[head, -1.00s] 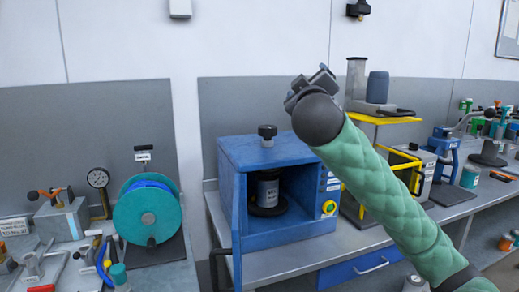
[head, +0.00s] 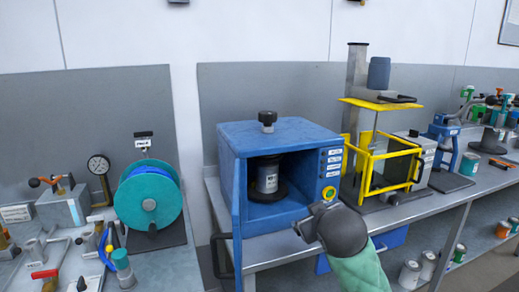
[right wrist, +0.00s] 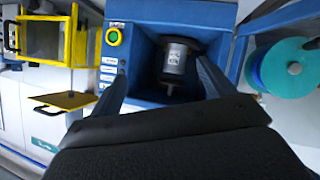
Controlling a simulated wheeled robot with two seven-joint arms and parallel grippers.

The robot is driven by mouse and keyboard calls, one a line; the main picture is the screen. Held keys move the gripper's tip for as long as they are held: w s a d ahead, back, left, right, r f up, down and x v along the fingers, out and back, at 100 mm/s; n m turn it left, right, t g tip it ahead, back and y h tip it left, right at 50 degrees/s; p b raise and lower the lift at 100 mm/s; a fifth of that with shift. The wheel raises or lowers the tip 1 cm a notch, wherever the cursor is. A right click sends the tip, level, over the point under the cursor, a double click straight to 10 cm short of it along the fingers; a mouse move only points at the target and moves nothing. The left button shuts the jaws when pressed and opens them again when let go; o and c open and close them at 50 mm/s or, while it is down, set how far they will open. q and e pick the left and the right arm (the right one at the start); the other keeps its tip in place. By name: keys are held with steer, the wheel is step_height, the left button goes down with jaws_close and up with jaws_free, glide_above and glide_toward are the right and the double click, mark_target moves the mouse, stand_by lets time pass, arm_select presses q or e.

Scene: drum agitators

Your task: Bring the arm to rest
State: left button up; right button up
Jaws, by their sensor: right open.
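My right arm comes in from the bottom right of the head view, with the right gripper (head: 308,226) low in front of the blue agitator box (head: 285,133). The gripper is mostly hidden behind my own wrist there. In the right wrist view its two fingers are apart (right wrist: 160,72), with nothing between them, facing the box opening. A grey labelled can (head: 267,178) stands inside the box; it also shows in the right wrist view (right wrist: 174,57). The box door (head: 237,225) stands open on the left. My left gripper is not in view.
A yellow-framed machine (head: 388,165) stands right of the box, near my right arm. A teal reel (head: 150,203) stands left, beside a pressure gauge (head: 98,165). Cans stand on the lower shelf at right. Some bench surface (head: 280,245) in front of the box is bare.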

steer(key=s+d+f+m+g, duration=0.1)
steer(key=s+f+g, duration=0.1)
steer(key=s+f, duration=0.5)
steer(key=s+d+f+m+g, duration=0.1)
steer(key=s+f+g, duration=0.15)
steer(key=f, duration=0.75)
steer(key=s+d+f+g, duration=0.1)
steer(key=s+f, duration=0.5)
steer(key=f, duration=0.3)
steer(key=s+f+g, duration=0.2)
steer(key=s+f, duration=0.6)
steer(key=s, duration=0.3)
steer(key=s+a+f+m+g, duration=0.1)
steer(key=s+f+g, duration=0.2)
steer(key=s+f, duration=0.4)
steer(key=s, duration=0.4)
steer(key=shift+f+y, duration=0.3)
steer(key=shift+f, duration=0.05)
